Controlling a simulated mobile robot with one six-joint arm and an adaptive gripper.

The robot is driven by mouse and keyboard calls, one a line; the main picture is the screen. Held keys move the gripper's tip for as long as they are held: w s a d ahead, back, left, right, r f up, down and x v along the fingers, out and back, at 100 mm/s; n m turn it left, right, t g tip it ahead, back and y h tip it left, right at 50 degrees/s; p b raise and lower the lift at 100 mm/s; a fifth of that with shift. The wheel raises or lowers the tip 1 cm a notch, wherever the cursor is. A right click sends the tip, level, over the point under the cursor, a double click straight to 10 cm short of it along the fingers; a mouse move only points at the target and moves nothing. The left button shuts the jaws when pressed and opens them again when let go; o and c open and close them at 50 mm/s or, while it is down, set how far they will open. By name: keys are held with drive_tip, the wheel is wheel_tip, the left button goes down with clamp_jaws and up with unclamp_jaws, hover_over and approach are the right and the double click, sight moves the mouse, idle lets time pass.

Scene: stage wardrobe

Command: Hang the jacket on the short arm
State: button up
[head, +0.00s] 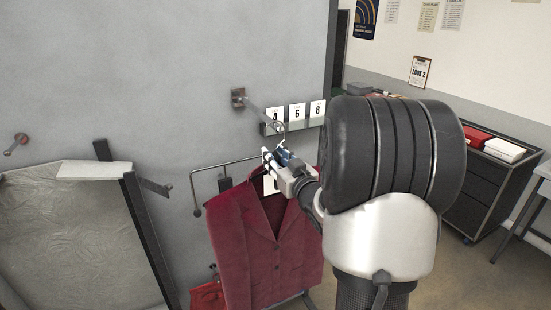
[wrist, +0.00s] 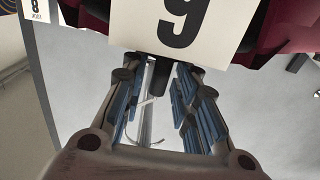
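The dark red jacket (head: 262,240) hangs upright in the head view, with a white tag at its collar. In the wrist view the tag (wrist: 185,25) reads like a 9, possibly upside down. My gripper (head: 280,160) is at the top of the jacket. In the wrist view its blue-padded fingers (wrist: 162,88) stand apart, with the dark hanger neck between them and light gaps on both sides. A thin hanger hook (wrist: 130,138) shows there.
A bent dark rail (head: 225,166) runs left of the jacket's collar. A peg (head: 18,145) and a grey-covered panel (head: 65,235) are at left. A dark cabinet (head: 495,185) stands at right, with floor before it.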

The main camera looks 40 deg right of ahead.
drive_tip(key=shift+o, duration=0.5)
drive_tip(key=shift+f, duration=0.2)
drive_tip(key=v, duration=1.2)
drive_tip(key=shift+r, duration=0.1)
